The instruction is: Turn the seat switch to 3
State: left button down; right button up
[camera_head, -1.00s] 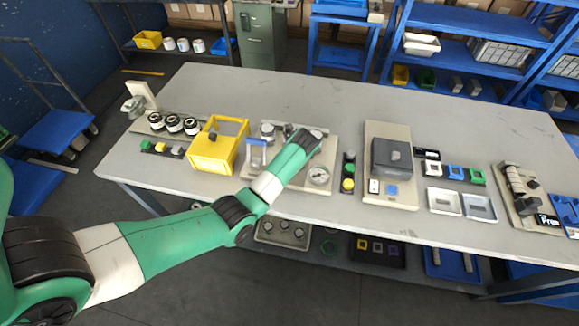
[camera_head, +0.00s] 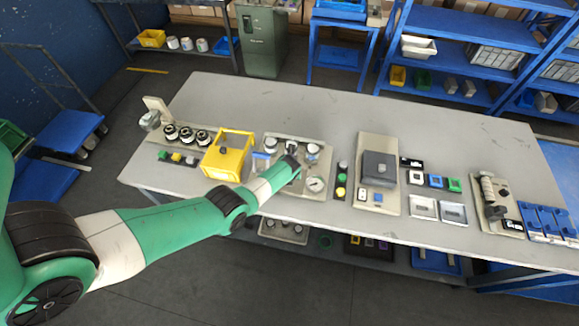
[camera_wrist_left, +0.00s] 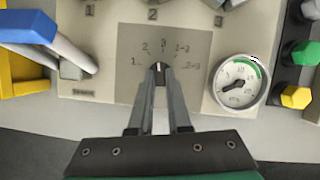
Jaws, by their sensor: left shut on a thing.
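The seat switch (camera_wrist_left: 159,67) is a small dark knob with a light pointer line on a grey square label. Around it are printed the marks 1, 2, 3 and two paired-number marks. The pointer line looks directed up, toward the 3. My left gripper (camera_wrist_left: 160,72) is shut on the knob, with one finger on each side. In the head view my left gripper (camera_head: 293,152) reaches over the beige panel (camera_head: 318,158) and hides the switch. My right gripper is not in view.
A pressure gauge (camera_wrist_left: 240,84) sits right of the switch, and a blue-handled lever (camera_wrist_left: 28,27) left. Green and yellow buttons (camera_wrist_left: 295,97) stand farther right. A yellow box (camera_head: 226,158) stands left of the panel. The grey table behind the panel is clear.

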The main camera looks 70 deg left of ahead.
pick_arm(q)
jog(key=shift+a+r+m+p, duration=0.1)
jog(key=shift+r+m+p, duration=0.15)
jog(key=shift+m+p, duration=0.35)
jog(key=shift+s+f+m+t+p, duration=0.1)
jog(key=shift+f+m+t+p, duration=0.1)
jog(key=shift+m+t+p, duration=0.1)
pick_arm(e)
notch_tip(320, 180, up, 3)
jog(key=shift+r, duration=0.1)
pick_arm(q)
jog(key=c, duration=0.9)
grip_release()
jog(key=shift+o, duration=0.2)
jog(key=p+v, duration=1.1)
jog(key=p, duration=0.3)
jog(key=shift+r+p, duration=0.3)
jog(key=shift+p, duration=0.1)
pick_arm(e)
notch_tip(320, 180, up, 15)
pick_arm(q)
jog(key=shift+s, duration=0.15)
